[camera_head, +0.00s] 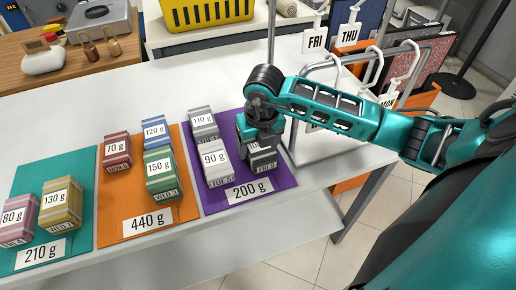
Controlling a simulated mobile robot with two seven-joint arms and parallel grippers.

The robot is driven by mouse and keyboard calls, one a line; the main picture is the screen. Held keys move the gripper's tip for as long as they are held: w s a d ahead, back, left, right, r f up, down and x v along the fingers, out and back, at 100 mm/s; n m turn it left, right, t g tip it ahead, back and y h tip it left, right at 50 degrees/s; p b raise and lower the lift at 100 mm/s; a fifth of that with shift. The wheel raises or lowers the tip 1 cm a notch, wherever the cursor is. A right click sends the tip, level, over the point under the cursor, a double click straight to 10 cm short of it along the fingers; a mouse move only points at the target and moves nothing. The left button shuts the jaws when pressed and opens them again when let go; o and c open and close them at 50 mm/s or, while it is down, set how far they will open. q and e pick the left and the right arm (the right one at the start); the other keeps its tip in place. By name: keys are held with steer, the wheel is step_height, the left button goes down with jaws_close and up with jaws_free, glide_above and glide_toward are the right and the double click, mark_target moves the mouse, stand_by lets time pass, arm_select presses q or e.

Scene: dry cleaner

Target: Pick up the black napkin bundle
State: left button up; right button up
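The black napkin bundle (263,161) stands on the purple mat (228,195) marked 200 g, at its right side. It is a dark block with grey bands, and its top label is partly covered. My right gripper (258,143) points down directly over it, its lower end at the bundle's top. The fingertips are largely hidden by the gripper's own body and the bundle, so I cannot tell whether they grip it. My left gripper is out of view.
Close by on the purple mat are a 90 g bundle (215,163) and a 110 g bundle (203,125). An orange mat (115,220) and a teal mat (75,250) hold more bundles. A metal rail with hangers (375,65) stands right, behind my arm.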

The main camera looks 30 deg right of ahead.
steer(key=c, duration=0.6)
